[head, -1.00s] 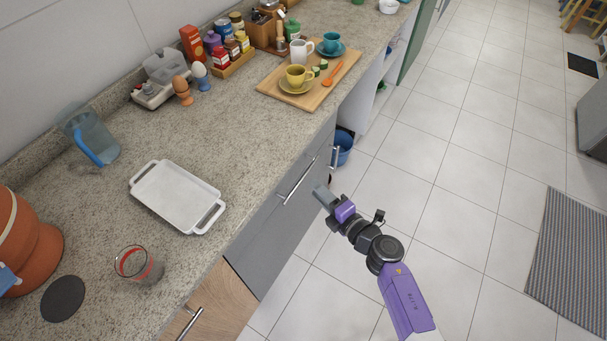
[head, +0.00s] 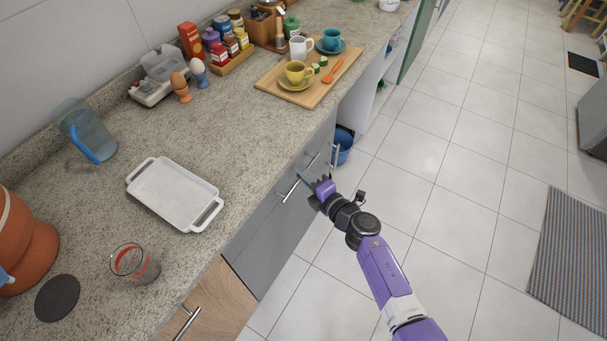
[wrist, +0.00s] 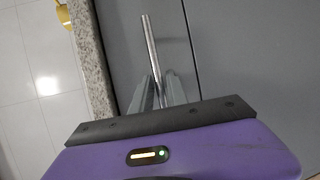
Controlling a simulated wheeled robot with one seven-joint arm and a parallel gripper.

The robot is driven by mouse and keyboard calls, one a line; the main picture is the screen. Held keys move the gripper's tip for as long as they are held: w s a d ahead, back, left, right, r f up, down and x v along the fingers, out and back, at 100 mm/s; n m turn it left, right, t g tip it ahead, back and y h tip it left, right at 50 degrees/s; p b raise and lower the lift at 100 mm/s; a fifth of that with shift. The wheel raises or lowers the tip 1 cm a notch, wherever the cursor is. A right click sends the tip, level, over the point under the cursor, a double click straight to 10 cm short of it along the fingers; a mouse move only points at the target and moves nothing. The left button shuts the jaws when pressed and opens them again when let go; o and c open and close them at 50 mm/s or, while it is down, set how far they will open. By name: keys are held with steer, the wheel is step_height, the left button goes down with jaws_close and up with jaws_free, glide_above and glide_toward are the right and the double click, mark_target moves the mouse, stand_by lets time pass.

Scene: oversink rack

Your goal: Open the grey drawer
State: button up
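The grey drawer (head: 258,219) is a flat front just below the counter edge, with a silver bar handle (head: 288,194). It looks closed, its front flush with the grey panel below. My gripper (head: 307,178) is at the far end of this handle. In the wrist view the drawer front (wrist: 122,40) fills the upper middle, and the handle (wrist: 150,45) runs down toward the gap between my two fingers (wrist: 160,84). The fingers look apart, one on each side of the bar. Whether either touches the bar is unclear.
Below the drawer is a grey panel (head: 267,257), and a wooden front (head: 222,303) stands nearer. Another upright handle (head: 335,155) and a blue bucket (head: 344,146) are just beyond my gripper. A white tray (head: 172,193) lies on the counter. The tiled floor (head: 440,200) is open.

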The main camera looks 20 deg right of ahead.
jaws_close()
steer(key=shift+s, duration=0.15)
stand_by(1.1)
